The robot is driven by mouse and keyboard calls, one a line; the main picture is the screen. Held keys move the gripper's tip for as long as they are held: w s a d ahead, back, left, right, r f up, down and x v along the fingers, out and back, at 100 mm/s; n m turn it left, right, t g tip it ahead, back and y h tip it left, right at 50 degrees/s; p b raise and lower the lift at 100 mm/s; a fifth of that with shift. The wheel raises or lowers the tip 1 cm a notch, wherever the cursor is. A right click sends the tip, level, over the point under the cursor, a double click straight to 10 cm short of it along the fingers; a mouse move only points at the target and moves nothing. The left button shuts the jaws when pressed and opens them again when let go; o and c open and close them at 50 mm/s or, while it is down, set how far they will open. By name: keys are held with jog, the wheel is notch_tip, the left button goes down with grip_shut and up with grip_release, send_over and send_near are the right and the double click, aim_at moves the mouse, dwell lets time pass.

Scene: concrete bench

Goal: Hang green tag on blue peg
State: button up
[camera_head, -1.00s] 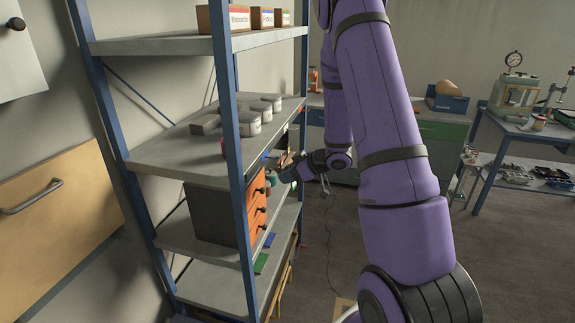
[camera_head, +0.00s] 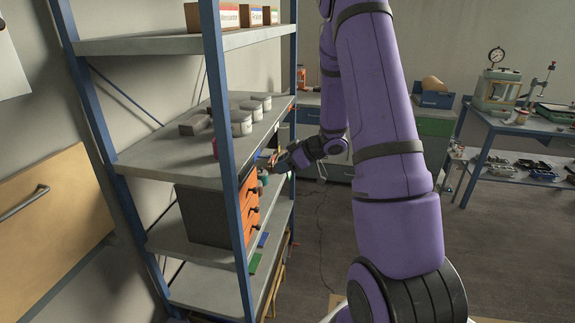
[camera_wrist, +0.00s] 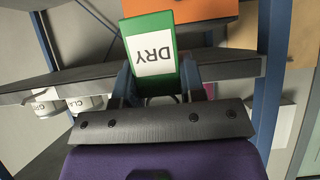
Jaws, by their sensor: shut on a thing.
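In the wrist view the green tag (camera_wrist: 150,85), with a white panel reading "DRY", sits between the fingers of my gripper (camera_wrist: 157,88). The fingers are shut on its lower part and the rest sticks out past them. In the head view my gripper (camera_head: 283,165) is at the open right side of the shelf rack, near the orange drawers; the tag is too small to make out there. I cannot pick out the blue peg for certain. A small blue patch (camera_head: 263,240) and a green patch (camera_head: 255,263) show at the lower shelf edges.
The blue-framed rack (camera_head: 232,170) carries grey cans (camera_head: 241,123) on its middle shelf. A dark cabinet with orange drawers (camera_head: 250,205) stands on the shelf below. A blue upright stands close to the gripper. Open floor (camera_head: 320,240) lies right of the rack; a workbench (camera_head: 530,125) stands farther right.

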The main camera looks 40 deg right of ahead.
jog(key=w+a, duration=0.4)
jog(key=w, duration=0.1)
jog(key=shift+a+f, duration=0.15)
jog(key=shift+f, duration=0.25)
dwell(0.5)
jog(key=shift+w+a+f, duration=0.15)
jog(key=shift+a, duration=0.15)
dwell(0.5)
jog(key=o, duration=1)
jog(key=v, duration=1.1)
jog(key=shift+d, duration=0.4)
jog(key=shift+r, duration=0.25)
